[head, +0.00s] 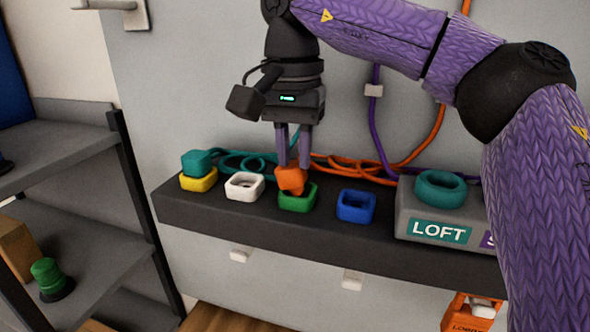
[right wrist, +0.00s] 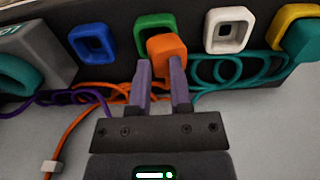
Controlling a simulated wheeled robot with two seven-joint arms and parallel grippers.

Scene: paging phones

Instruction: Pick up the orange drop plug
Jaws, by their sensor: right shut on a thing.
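The orange drop plug (head: 291,180) is a small orange block at the green socket (head: 297,199), tilted a little over its back edge. My right gripper (head: 293,160) comes down from above and is shut on the plug. In the right wrist view the plug (right wrist: 166,47) sits between the two purple-grey fingertips (right wrist: 162,68), in front of the green socket (right wrist: 152,26). I cannot tell whether its lower end is still inside the socket. The left gripper is not in view.
On the dark shelf (head: 225,214) stand a yellow socket (head: 199,181) with a teal plug (head: 196,162), an empty white socket (head: 245,187) and an empty blue socket (head: 356,206). A grey box (head: 408,207) labelled LOFT holds a teal ring (head: 440,188). Orange, teal and purple cords lie behind.

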